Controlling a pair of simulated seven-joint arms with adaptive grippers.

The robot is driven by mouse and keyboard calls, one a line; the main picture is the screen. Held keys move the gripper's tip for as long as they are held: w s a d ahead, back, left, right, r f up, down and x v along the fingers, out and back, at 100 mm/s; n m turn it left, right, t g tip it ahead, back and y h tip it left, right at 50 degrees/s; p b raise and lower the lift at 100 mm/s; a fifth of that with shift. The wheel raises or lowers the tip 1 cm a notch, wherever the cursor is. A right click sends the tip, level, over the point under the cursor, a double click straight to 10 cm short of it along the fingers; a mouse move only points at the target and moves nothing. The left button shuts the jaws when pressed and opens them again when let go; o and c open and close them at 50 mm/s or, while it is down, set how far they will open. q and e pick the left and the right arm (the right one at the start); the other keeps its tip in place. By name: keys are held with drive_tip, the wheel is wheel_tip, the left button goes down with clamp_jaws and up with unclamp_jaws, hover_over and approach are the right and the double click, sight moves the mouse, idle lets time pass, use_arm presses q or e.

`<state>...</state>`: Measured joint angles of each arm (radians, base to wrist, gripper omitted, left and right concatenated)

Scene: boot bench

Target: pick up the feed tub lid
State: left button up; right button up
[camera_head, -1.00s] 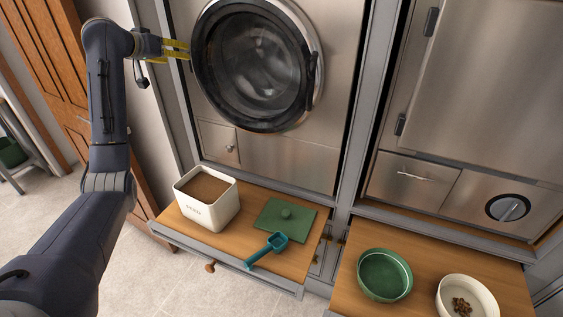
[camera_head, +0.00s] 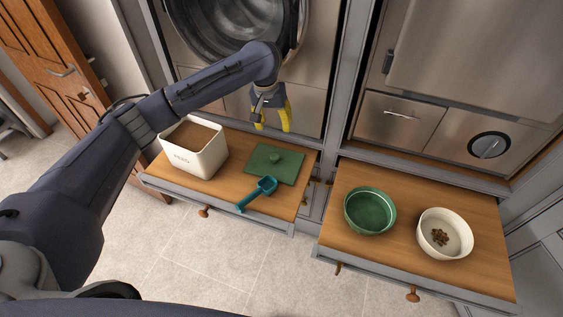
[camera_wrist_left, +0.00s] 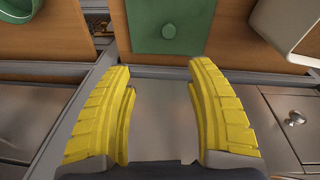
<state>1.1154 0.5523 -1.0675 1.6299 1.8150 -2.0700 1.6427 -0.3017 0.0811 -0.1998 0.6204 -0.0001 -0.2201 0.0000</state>
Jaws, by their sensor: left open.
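The feed tub lid (camera_head: 262,165) is a flat green square with a round knob, lying on the left pull-out wooden shelf. It also shows at the top of the left wrist view (camera_wrist_left: 150,37), beyond my fingertips. My left gripper (camera_head: 271,127) has yellow fingers, is open and empty, and points down above and behind the lid's back edge, apart from it. The fingers show large in the left wrist view (camera_wrist_left: 160,65). The cream feed tub (camera_head: 196,158), filled with brown feed, stands open to the left of the lid. My right gripper is not in view.
A teal scoop (camera_head: 258,193) lies just in front of the lid. A green bowl (camera_head: 369,211) and a cream bowl with kibble (camera_head: 462,240) stand on the right pull-out shelf. A steel front with a round door (camera_head: 232,20) rises behind the left shelf.

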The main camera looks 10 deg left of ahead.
use_arm(q)
wheel_tip(320, 180, down, 2)
drive_tip(key=y, duration=0.1)
approach(275, 156)
drive_tip(key=shift+n, duration=0.3)
drive_tip(key=f, duration=0.5)
drive_tip(key=shift+w, duration=0.3)
drive_tip(key=shift+w+a+f, duration=0.1)
drive_tip(key=shift+w+f, duration=0.1)
drive_tip(key=shift+f, duration=1.3)
drive_tip(key=shift+w+a+f, duration=0.1)
drive_tip(key=shift+w+f, duration=0.1)
drive_tip(key=shift+f, duration=1.3)
drive_tip(key=shift+c, duration=0.4)
clamp_jaws()
